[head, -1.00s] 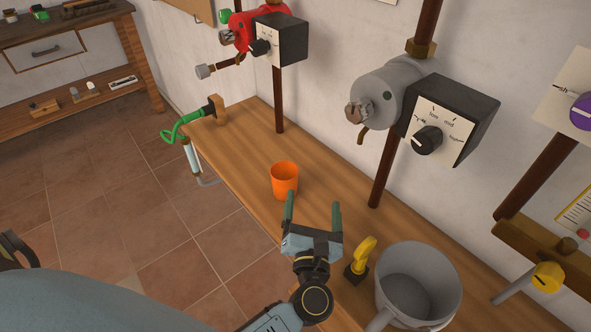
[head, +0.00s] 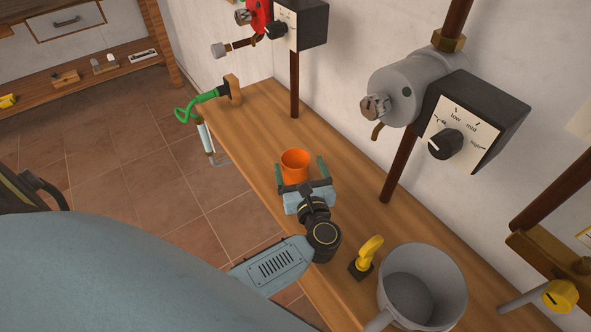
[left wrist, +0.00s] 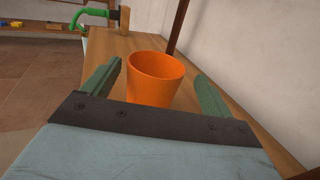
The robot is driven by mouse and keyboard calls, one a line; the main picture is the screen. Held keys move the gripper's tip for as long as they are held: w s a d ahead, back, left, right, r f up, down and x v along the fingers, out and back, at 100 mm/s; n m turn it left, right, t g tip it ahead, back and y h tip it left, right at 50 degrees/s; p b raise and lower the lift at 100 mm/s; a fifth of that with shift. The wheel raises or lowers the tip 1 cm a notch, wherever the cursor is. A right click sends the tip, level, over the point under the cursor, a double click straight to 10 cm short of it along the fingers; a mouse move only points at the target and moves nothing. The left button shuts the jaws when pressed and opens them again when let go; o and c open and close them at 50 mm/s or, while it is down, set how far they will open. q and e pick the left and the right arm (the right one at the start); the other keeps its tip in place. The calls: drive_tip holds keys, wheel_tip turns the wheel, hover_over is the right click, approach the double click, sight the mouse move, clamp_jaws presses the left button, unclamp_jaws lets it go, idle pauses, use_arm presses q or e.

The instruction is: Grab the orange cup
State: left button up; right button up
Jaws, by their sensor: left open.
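The orange cup (head: 295,165) stands upright on the wooden bench (head: 262,122). My left gripper (head: 300,170) is open, with one finger on each side of the cup. In the left wrist view the orange cup (left wrist: 155,80) sits between the two green fingers (left wrist: 158,82), with a visible gap on the right side and a narrower one on the left. The cup's lower part is hidden behind the gripper's palm edge. My right gripper is not in view.
A grey pot (head: 425,285) and a yellow-handled item (head: 368,255) stand on the bench to the right. A green-handled tool (head: 200,102) is at the far left end. A grey valve with a black dial box (head: 470,125) is on the wall above.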

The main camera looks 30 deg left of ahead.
sight(293, 153)
use_arm(q)
drive_tip(key=x, duration=0.4)
drive_tip(key=shift+w+a, duration=0.1)
drive_tip(key=shift+a, duration=0.4)
drive_tip(key=c, duration=1.1)
